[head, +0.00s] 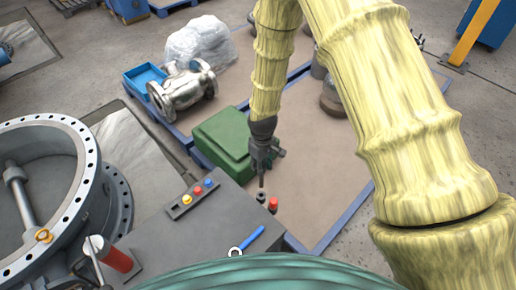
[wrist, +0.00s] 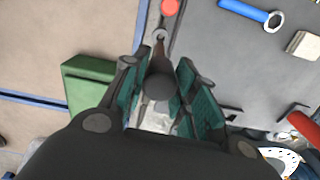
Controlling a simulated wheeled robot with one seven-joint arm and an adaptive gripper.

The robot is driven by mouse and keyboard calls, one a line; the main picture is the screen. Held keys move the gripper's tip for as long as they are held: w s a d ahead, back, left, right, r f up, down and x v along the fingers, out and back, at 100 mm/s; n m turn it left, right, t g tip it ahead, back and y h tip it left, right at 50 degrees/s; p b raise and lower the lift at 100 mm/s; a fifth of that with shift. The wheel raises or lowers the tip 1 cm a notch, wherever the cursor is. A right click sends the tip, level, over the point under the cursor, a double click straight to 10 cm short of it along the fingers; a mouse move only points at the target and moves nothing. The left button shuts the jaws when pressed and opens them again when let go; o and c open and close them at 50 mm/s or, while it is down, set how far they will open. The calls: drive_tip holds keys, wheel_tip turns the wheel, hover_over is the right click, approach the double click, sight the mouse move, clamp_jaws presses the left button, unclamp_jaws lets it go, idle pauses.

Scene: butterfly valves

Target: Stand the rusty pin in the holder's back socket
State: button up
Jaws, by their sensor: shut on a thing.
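My gripper (head: 262,150) points down over the far corner of the grey bench. Its green-padded fingers (wrist: 158,100) are shut on the rusty pin (wrist: 158,60), which has a thick dark grey end between the pads and a thin brown shaft. In the head view the pin (head: 261,181) hangs about upright below the fingers. Its tip is at or just above a small dark grey socket (head: 261,197); I cannot tell whether it has entered. The socket's ring (wrist: 160,34) shows in the wrist view. A red cylinder (head: 273,204) stands right beside the socket.
A large flanged valve (head: 40,180) stands at left. A green box (head: 222,138) lies behind the bench.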

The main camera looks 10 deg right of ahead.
drive_tip(key=shift+w, duration=0.3)
drive_tip(key=shift+s+f+b, duration=0.3)
drive_tip(key=shift+s+b, duration=0.15)
drive_tip(key=shift+s, duration=0.05)
drive_tip(key=shift+s+f+b, duration=0.25)
drive_tip(key=shift+s+b, duration=0.15)
drive_tip(key=shift+s, duration=0.1)
drive_tip(key=f, duration=0.1)
drive_tip(key=w+f+b, duration=0.1)
drive_tip(key=f, duration=0.1)
drive_tip(key=shift+w+f, duration=0.3)
drive_tip(key=shift+f+b, duration=0.2)
drive_tip(key=shift+b, duration=0.1)
drive_tip(key=shift+s, duration=0.35)
drive_tip(key=shift+w+f, duration=0.2)
drive_tip(key=shift+s+r, duration=0.15)
drive_tip(key=shift+f, duration=0.2)
